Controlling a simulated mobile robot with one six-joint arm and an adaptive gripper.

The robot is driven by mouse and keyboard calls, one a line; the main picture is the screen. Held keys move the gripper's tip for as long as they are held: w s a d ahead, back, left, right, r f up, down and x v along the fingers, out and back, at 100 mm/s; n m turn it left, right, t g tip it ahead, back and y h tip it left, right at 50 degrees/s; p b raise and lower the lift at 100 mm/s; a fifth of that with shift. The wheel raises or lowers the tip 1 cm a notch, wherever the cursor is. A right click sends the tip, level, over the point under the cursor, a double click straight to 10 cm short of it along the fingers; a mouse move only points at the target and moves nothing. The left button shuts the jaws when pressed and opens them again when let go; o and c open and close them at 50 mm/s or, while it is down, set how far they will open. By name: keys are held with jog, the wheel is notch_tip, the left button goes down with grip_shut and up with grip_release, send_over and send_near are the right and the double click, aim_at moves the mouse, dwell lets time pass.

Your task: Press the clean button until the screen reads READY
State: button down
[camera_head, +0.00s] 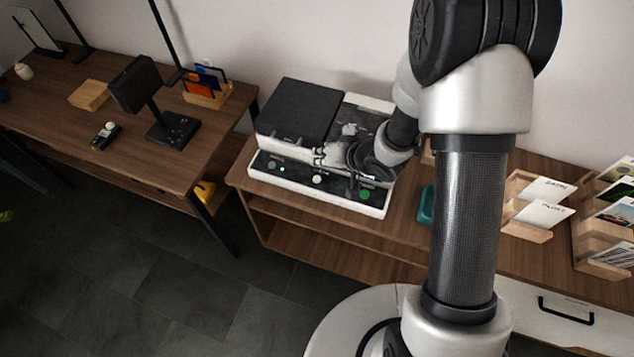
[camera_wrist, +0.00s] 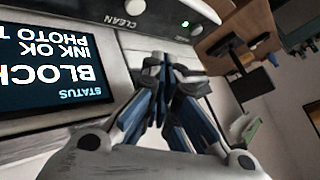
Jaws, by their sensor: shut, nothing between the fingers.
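The white photo printer (camera_head: 258,172) stands on the wooden bench. Its front strip carries a round white clean button (camera_head: 317,179), which shows at the top of the wrist view (camera_wrist: 135,7) beside the label CLEAN. My gripper (camera_head: 319,156) is shut and empty, with its fingertips just behind the button in the head view. In the wrist view the fingertips (camera_wrist: 165,62) are apart from the button. The screen (camera_wrist: 52,62) appears upside down at the left of the wrist view. It reads STATUS, BLOCK with the rest cut off, INK OK and PHOTO T.
A green light (camera_head: 282,169) glows left of the clean button, and a green button (camera_head: 365,194) sits to its right. My arm covers part of the printer and bench (camera_head: 300,216). A second table (camera_head: 60,108) with a card reader stand (camera_head: 170,130) is at left.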

aim_at(320, 177)
jog(key=shift+f+b, duration=1.5)
jog(key=shift+f, duration=0.9)
jog(key=shift+f, duration=0.45)
jog(key=shift+f+b, duration=0.35)
jog(key=shift+f, duration=0.1)
jog(key=shift+r, duration=0.1)
jog(key=shift+r+p, duration=0.8)
jog(key=shift+p, duration=0.2)
notch_tip(320, 177, up, 5)
jog(key=p, duration=0.5)
jog(key=shift+r, duration=0.1)
